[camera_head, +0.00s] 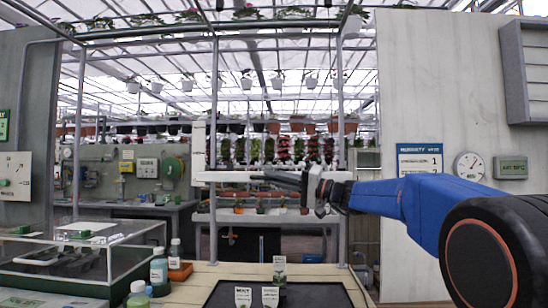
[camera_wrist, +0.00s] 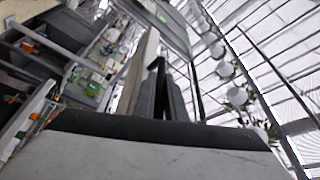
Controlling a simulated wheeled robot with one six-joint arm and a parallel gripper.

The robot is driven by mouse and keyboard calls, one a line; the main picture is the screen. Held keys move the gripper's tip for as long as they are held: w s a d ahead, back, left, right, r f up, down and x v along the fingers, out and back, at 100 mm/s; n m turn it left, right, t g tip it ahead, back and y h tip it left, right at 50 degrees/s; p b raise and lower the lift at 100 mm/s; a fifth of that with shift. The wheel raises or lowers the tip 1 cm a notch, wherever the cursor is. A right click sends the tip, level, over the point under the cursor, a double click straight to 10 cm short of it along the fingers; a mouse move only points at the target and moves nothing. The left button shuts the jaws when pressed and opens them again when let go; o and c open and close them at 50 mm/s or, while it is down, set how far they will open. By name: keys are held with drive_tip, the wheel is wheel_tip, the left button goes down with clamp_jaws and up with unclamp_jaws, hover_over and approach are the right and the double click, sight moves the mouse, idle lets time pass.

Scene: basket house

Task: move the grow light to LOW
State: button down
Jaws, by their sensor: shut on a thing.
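The grow light (camera_head: 235,177) looks to be the long white bar that runs level between two upright metal posts in the head view, above the bench. My gripper (camera_head: 280,180) reaches in from the right, its dark fingers lying across the right half of the bar. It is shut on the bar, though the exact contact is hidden. In the wrist view my gripper's dark fingers (camera_wrist: 161,75) are close together beside a pale long edge, probably the light (camera_wrist: 140,75). A pale vertical strip (camera_head: 198,150) stands by the left post; no LOW mark is readable.
Bottles (camera_head: 159,271) and a glass case (camera_head: 50,265) stand at the left. A shelf with small pots (camera_head: 260,216) is behind. A clock (camera_head: 469,166) hangs at the right.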

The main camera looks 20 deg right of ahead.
drive_tip(key=shift+f, duration=1.45)
drive_tip(key=c, duration=2.1)
unclamp_jaws()
drive_tip(key=shift+f, duration=0.1)
drive_tip(key=v, duration=1.7)
drive_tip(key=shift+d, duration=0.25)
